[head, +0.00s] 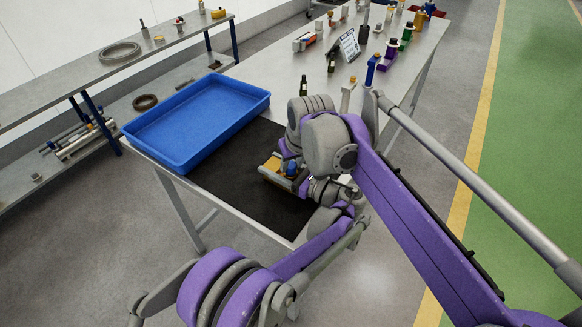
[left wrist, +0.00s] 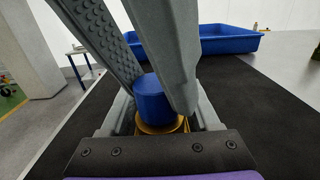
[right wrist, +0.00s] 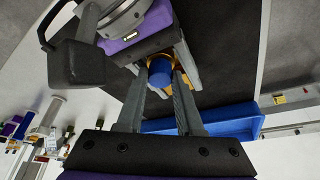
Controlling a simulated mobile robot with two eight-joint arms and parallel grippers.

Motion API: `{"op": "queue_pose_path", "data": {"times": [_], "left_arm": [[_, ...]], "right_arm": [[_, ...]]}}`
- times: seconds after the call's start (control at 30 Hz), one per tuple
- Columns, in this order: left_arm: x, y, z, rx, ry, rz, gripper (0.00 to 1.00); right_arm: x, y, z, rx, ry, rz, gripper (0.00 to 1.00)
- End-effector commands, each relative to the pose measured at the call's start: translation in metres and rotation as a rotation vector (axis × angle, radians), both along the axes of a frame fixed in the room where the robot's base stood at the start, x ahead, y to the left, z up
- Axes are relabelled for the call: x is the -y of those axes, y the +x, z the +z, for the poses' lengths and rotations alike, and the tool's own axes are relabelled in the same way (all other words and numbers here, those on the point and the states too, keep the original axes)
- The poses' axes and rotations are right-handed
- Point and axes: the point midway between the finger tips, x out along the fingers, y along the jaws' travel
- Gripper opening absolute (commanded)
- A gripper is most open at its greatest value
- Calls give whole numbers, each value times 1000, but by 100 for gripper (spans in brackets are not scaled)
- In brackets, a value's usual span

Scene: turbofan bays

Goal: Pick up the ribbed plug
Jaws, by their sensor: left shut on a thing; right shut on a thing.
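The ribbed plug has a blue cylindrical end and a gold collar below it. It shows in the left wrist view (left wrist: 152,98), in the right wrist view (right wrist: 160,74) and small in the head view (head: 291,169). My left gripper (left wrist: 162,122) is shut around the gold lower part. My right gripper (right wrist: 164,82) is shut at the blue end, its fingers crossing close in front of the left wrist camera. The two grippers meet over the black mat (head: 232,160). Fingers hide much of the plug, and I cannot make out ribs.
An empty blue tray (head: 198,112) stands beside the grippers at the table's left. Small bottles (head: 303,86), a sign (head: 348,45) and several colour-capped parts (head: 391,48) stand farther back. A grey shelf (head: 65,80) with rings is at left.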

Motion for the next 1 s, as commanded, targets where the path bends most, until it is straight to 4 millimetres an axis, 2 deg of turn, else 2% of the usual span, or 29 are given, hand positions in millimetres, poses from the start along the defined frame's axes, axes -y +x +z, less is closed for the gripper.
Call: {"op": "queue_pose_path", "data": {"times": [0.17,0.4,0.6,0.73,0.97,1.0], "left_arm": [[0,0,0,0,0,-1,0],[0,0,0,0,0,-1,0],[0,0,0,0,0,0,0],[0,0,0,0,0,0,0],[0,0,0,0,0,0,0],[0,0,0,0,0,0,64]], "right_arm": [[0,0,12,0,0,0,0],[0,0,60,0,0,0,0],[0,0,91,0,0,1,0],[0,0,99,0,0,1,0],[0,0,100,0,0,0,0],[0,0,100,0,0,0,0]]}}
